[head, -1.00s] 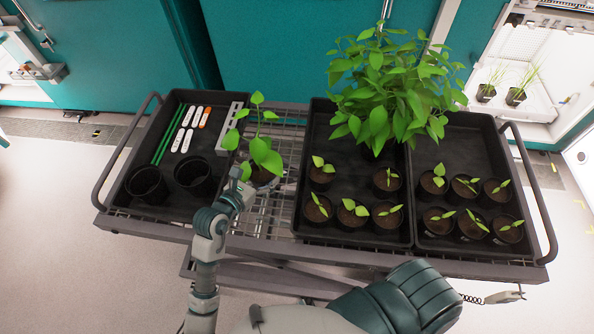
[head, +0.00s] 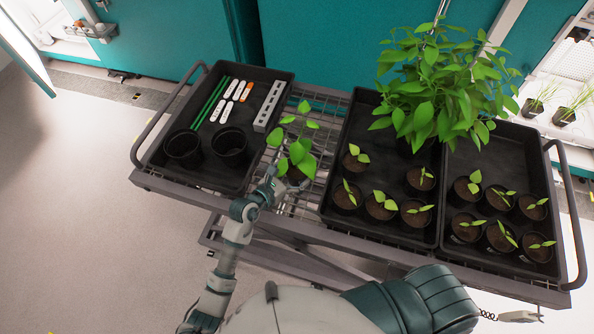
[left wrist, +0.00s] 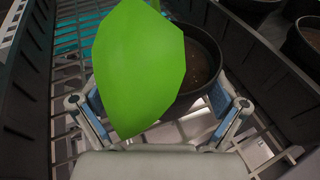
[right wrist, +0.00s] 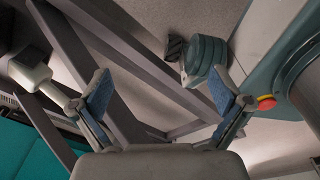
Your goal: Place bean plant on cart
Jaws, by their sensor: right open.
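The bean plant (head: 297,145) has large green leaves and stands upright in a black pot on the cart's wire shelf (head: 306,118), in the gap between the trays. My left gripper (head: 273,182) is at the near left side of this pot. In the left wrist view the pot (left wrist: 207,65) sits just beyond and between the spread fingers of my left gripper (left wrist: 160,100). A big leaf hides the pot's left side, so contact there cannot be seen. My right gripper (right wrist: 160,92) is open and empty, beside grey frame bars.
The left tray (head: 205,85) holds two empty pots, labels, green stakes and a grey rack. The middle tray (head: 358,115) holds seedlings and a big bushy plant (head: 430,90). The right tray (head: 510,165) holds several seedlings. Cart handles (head: 570,220) rise at both ends.

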